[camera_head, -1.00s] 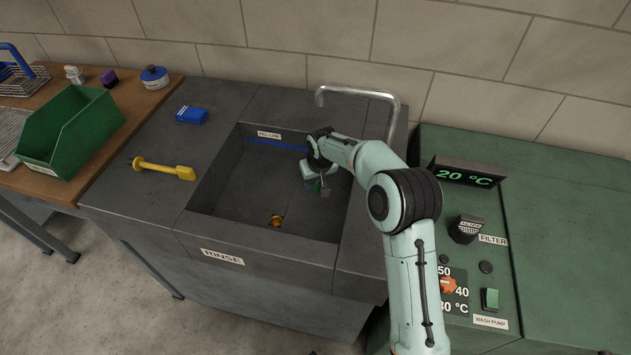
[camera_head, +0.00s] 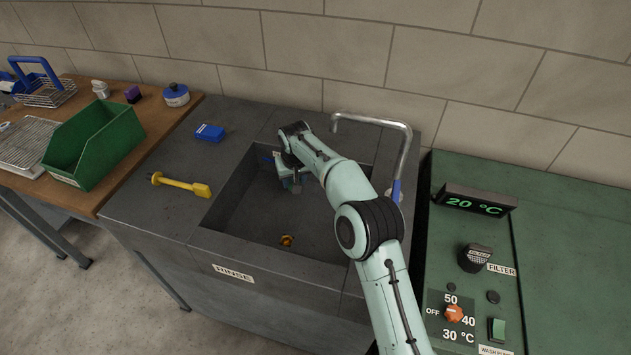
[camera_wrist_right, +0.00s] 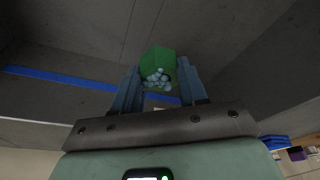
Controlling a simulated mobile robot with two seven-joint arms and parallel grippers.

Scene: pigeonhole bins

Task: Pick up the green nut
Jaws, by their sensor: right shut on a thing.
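My right gripper (camera_head: 292,187) is over the back left part of the grey rinse sink (camera_head: 228,245). In the right wrist view, the green nut (camera_wrist_right: 157,60) sits between the two fingers of my right gripper (camera_wrist_right: 158,82), which are shut on it. Pale bubbles or foam cling to the nut's near side. In the head view the nut is mostly hidden by the gripper, and I cannot make it out clearly. My left gripper is not in view.
A yellow-handled tool (camera_head: 180,184) and a blue box (camera_head: 209,132) lie left of the sink. A green bin (camera_head: 93,147) stands on the wooden table (camera_head: 165,122).

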